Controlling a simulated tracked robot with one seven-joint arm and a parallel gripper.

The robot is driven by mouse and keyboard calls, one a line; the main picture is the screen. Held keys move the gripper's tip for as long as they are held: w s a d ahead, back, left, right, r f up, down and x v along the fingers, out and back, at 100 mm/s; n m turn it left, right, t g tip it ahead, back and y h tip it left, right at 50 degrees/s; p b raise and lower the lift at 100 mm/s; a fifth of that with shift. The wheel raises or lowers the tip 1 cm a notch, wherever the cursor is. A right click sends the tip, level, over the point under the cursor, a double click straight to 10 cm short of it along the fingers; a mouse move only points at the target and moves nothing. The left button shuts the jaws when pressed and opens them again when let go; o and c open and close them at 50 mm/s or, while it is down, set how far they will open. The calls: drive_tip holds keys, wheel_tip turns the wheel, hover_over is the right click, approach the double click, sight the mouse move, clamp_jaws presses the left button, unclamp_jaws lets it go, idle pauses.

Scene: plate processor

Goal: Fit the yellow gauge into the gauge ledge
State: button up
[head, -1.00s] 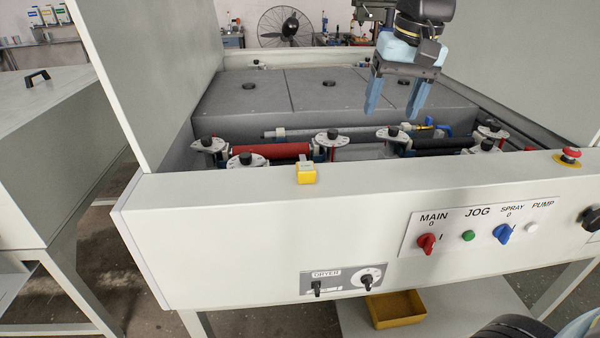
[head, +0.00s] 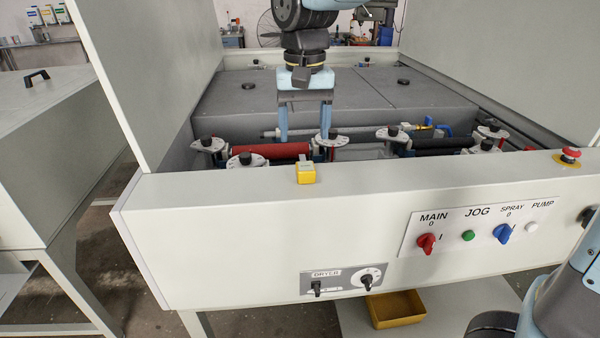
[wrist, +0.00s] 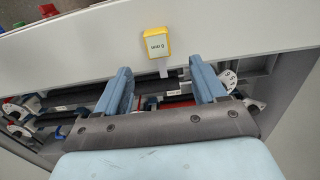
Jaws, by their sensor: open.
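The yellow gauge (head: 306,174) is a small yellow block with a pale top, sitting at the upper edge of the machine's front panel. In the wrist view the gauge (wrist: 155,44) shows a white label, and a pale strip extends from it toward my gripper. My gripper (head: 305,137) points down over the roller bay, behind the gauge in the head view. In the wrist view my gripper (wrist: 160,70) is open and empty, with the gauge ahead of and between the fingertips, apart from both. I cannot clearly pick out the gauge ledge.
A red roller (head: 270,149) and a dark roller (head: 445,143) lie in the bay, with several round dials beside them. Tall side panels (head: 150,75) flank the bay. A red stop button (head: 570,153) and switches are on the front. A yellow tray (head: 397,308) is below.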

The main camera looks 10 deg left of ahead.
sight(305, 164)
drive_tip(key=shift+d+f, duration=0.1)
drive_tip(key=shift+f, duration=3.85)
drive_tip(key=shift+c, duration=0.4)
